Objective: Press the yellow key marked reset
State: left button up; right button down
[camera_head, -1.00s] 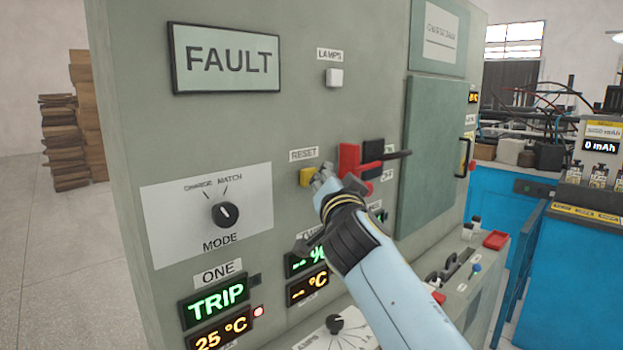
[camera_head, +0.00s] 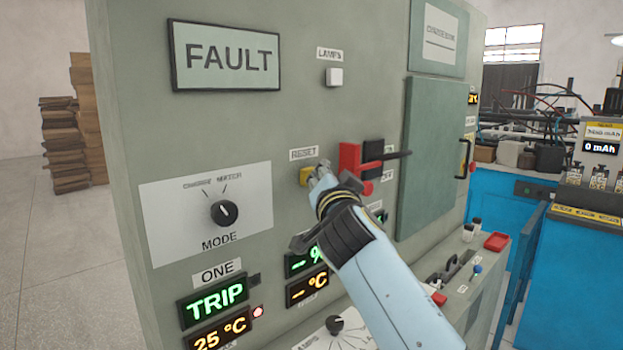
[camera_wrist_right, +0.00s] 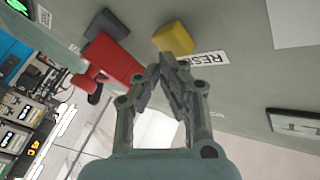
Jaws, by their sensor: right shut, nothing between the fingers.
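The yellow key (camera_head: 305,176) sits on the grey-green panel just under the RESET label (camera_head: 304,153). My right gripper (camera_head: 318,174) is shut and empty, its fingertips at the right side of the key and covering part of it. In the right wrist view the yellow key (camera_wrist_right: 174,38) lies just beyond the closed fingertips (camera_wrist_right: 165,58), with the RESET label beside it. I cannot tell whether the fingertips touch the key. My left gripper is not in view.
A red lever switch (camera_head: 350,165) with a dark handle stands out close to the right of my gripper. A white LAMPS key (camera_head: 333,77) is above. The MODE knob (camera_head: 225,212) is at lower left, and a sloping desk (camera_head: 455,282) is at lower right.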

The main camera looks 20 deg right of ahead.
jog(key=shift+w+a+b, duration=0.15)
jog(key=shift+w+b, duration=0.25)
jog(key=shift+b, duration=0.05)
dwell(0.4)
dwell(0.3)
jog(key=shift+s+d, duration=0.3)
jog(key=shift+s, duration=0.45)
jog(key=shift+s, duration=0.1)
jog(key=s, duration=0.1)
jog(key=s+d, duration=0.1)
jog(key=s, duration=0.2)
jog(key=shift+s+d, duration=0.25)
jog(key=shift+d, duration=0.05)
dwell(0.5)
